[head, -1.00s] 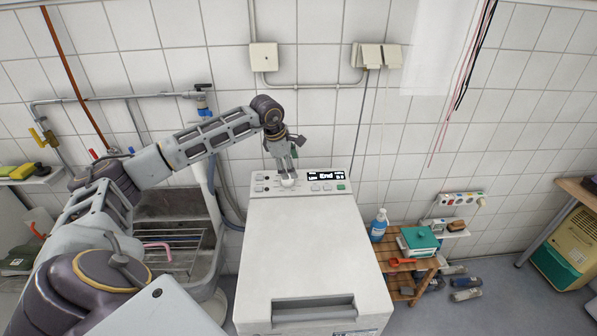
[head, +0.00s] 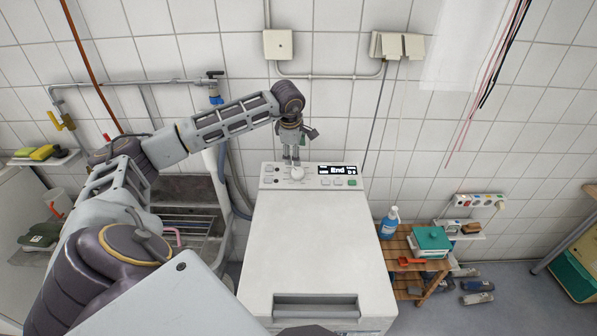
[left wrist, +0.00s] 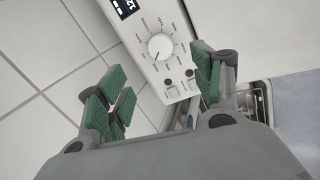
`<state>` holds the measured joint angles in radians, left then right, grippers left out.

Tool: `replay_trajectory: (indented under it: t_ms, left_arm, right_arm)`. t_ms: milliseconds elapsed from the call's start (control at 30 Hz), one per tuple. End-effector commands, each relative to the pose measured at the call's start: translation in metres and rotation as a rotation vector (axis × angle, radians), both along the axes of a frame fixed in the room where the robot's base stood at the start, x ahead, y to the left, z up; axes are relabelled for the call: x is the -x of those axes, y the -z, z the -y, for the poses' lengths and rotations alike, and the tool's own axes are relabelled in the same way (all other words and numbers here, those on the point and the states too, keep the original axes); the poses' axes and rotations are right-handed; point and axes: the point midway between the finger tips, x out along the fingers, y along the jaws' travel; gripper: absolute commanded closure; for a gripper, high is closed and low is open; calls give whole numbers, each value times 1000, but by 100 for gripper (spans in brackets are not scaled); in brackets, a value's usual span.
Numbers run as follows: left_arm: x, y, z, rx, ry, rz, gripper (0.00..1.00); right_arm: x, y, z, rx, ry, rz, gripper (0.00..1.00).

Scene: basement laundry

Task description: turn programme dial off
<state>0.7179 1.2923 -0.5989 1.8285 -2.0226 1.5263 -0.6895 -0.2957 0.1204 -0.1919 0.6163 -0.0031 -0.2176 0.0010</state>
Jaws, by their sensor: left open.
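The programme dial (head: 297,173) is a round white knob on the control panel (head: 271,176) at the back of the white top-loading washer (head: 318,235). In the left wrist view the dial (left wrist: 160,46) shows with printed marks around it; I cannot read which mark it points at. My right gripper does not show.
A sink with a wire rack (head: 185,222) stands left of the washer. A wooden stool (head: 400,246) at the right holds a blue bottle (head: 389,223) and a green box (head: 431,241). The tiled wall is close behind the panel. The washer lid is clear.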

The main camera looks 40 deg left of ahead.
Motion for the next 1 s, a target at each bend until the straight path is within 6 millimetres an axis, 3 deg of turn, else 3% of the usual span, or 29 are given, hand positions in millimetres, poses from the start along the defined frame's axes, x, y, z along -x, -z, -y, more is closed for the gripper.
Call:
replay_trajectory:
  t_ms: [467, 1000]
  left_arm:
    - [-18, 53, -8, 3, -1, -2, 34]
    - [-38, 113, -19, 1, 0, 0, 34]
  right_arm:
    - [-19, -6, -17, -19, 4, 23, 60]
    - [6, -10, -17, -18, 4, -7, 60]
